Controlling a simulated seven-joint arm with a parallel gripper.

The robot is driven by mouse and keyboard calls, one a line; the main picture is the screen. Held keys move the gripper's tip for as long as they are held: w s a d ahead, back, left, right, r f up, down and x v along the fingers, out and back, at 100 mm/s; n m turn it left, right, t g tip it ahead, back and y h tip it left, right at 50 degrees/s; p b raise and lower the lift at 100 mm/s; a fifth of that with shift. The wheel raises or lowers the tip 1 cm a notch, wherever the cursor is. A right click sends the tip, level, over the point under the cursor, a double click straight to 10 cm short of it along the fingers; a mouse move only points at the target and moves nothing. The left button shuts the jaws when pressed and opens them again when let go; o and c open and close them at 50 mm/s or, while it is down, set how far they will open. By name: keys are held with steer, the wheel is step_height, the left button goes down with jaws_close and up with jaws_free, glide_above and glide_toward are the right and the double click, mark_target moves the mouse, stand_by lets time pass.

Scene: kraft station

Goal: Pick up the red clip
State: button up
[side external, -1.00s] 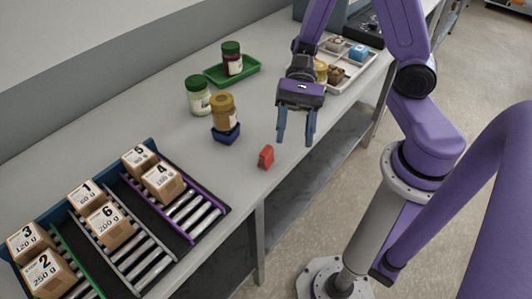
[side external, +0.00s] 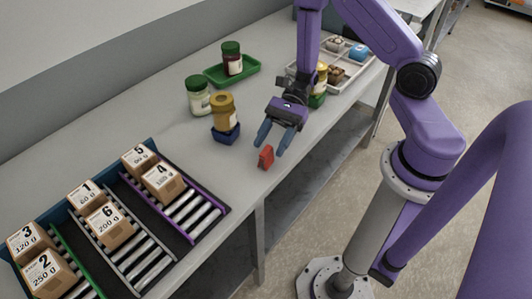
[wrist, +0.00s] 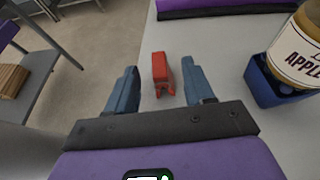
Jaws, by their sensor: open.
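The red clip (side external: 266,157) stands on the grey table near its front edge. My gripper (side external: 270,144) is open and empty, with its blue fingers just above the clip in the side view. In the wrist view the red clip (wrist: 161,72) shows between and a little beyond the two fingertips of my gripper (wrist: 160,82). I cannot tell whether a finger touches it; it looks apart from both.
A jar with a yellow lid (side external: 222,108) stands in a blue holder (side external: 225,134), left of my gripper. A white jar (side external: 198,98) and a green tray (side external: 214,75) are behind. Roller lanes with numbered boxes (side external: 160,178) are at left. The table's front edge is close to the clip.

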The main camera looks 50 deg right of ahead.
mark_target(262, 161)
steer(key=shift+f, duration=0.3)
steer(key=shift+x, duration=2.5)
jaws_close()
